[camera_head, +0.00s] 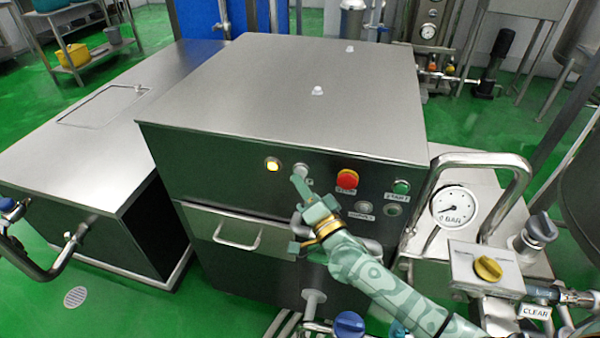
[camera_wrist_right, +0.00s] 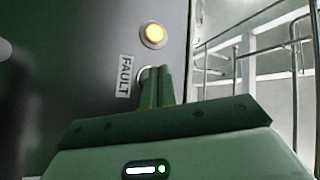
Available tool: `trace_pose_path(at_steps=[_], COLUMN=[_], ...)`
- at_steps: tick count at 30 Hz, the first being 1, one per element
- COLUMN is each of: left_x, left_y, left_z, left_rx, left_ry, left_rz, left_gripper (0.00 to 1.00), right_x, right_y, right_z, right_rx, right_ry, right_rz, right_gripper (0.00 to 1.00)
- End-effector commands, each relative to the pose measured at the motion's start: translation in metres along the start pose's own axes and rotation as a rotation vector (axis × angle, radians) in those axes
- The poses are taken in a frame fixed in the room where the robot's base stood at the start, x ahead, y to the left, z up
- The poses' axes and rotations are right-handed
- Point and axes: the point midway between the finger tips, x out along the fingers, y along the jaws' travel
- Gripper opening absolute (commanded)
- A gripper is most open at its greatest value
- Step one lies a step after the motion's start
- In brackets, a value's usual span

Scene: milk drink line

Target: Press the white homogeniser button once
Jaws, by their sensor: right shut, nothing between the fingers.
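The steel cabinet's dark front panel (camera_head: 225,180) carries the controls. A round pale fitting (camera_head: 301,169) sits right of a lit yellow lamp (camera_head: 272,164); a FAULT label (camera_wrist_right: 124,76) is beside it in the wrist view. A pale round button (camera_head: 362,207) sits lower right, above a label too small to read surely. My right gripper (camera_head: 297,182) is shut and empty, its tips over the FAULT-labelled fitting's edge. In the wrist view the fingers (camera_wrist_right: 157,75) hide most of that fitting. I cannot tell whether they touch it. My left gripper is out of view.
A red stop knob (camera_head: 347,180) on yellow and a green START button (camera_head: 401,187) are to the right. A drawer handle (camera_head: 238,238) is below. A pressure gauge (camera_head: 454,206) and pipework crowd the right side.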

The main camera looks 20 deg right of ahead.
Motion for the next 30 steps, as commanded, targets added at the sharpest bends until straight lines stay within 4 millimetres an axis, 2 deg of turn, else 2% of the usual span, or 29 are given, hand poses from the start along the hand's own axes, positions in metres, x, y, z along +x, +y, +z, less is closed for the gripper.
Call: trace_pose_path(at_steps=[30], left_x=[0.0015], left_y=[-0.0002], left_z=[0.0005], left_rx=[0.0], left_ry=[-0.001], left_rz=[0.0], left_gripper=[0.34], right_x=[0.0058], right_y=[0.004], right_z=[-0.0042], right_rx=[-0.001], right_ry=[0.0], right_rz=[-0.001], right_gripper=[0.0])
